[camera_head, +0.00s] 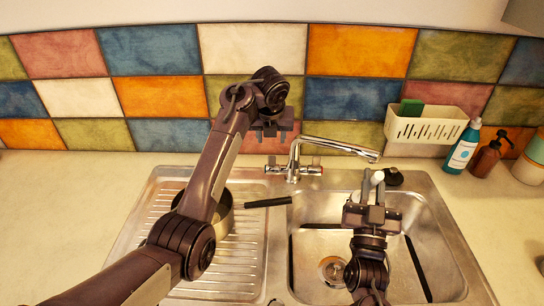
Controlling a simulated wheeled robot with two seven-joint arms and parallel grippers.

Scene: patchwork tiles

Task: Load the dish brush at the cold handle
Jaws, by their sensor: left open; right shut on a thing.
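The tap (294,158) stands behind the sink, with a small lever handle on the left (273,164) and one on the right (316,165). I cannot clearly read which is marked cold. My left gripper (271,134) is open and empty, pointing down just above and behind the left handle. My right gripper (372,188) is shut over the back of the sink basin, right of the tap. A pale rounded piece (377,176) shows at its fingertips, apparently part of the dish brush; the rest is hidden or too small to tell.
A pot (224,216) with a black handle sits on the drainboard (245,258), partly behind my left arm. A dark round object (393,177) is on the sink's back rim. A white caddy (428,130) with a green sponge, a teal bottle (463,147) and a brown dispenser (487,157) stand at right.

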